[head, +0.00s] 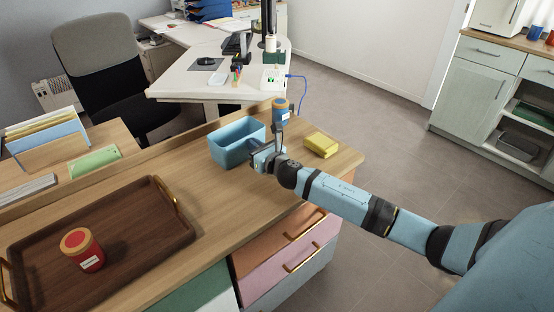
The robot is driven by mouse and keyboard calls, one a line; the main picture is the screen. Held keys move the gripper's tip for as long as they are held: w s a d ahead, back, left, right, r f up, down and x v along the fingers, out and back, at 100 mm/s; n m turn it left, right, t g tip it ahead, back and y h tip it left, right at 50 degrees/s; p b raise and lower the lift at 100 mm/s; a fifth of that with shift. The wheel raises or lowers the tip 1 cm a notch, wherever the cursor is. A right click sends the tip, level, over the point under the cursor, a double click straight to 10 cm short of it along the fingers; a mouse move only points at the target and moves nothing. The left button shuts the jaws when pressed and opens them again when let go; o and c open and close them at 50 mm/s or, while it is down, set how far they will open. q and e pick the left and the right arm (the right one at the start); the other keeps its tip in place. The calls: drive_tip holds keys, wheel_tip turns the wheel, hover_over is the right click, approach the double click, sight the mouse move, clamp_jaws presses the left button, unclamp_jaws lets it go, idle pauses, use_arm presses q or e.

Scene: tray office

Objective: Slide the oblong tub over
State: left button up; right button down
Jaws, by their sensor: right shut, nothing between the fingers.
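The oblong tub (233,155) is light blue, open at the top and appears empty. It stands upright on the wooden counter, near the back edge. My right gripper (254,150) is shut and empty at the tub's right end. It is very close to the tub wall; I cannot tell whether it touches. The gripper and wrist hide part of the tub's right end. My left gripper is not in view.
A jar with an orange lid (281,112) stands just behind my right wrist. A yellow block (321,145) lies to its right. A dark wooden tray (130,255) with a red jar (82,250) is at the left front. Bare counter lies between tray and tub.

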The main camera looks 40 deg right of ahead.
sight(234, 129)
drive_tip(key=w, duration=0.9)
drive_tip(key=shift+w+a+b, duration=0.1)
drive_tip(key=shift+a+b, duration=0.25)
drive_tip(key=shift+a, duration=0.05)
drive_tip(key=shift+w, duration=0.35)
drive_tip(key=shift+s, duration=0.1)
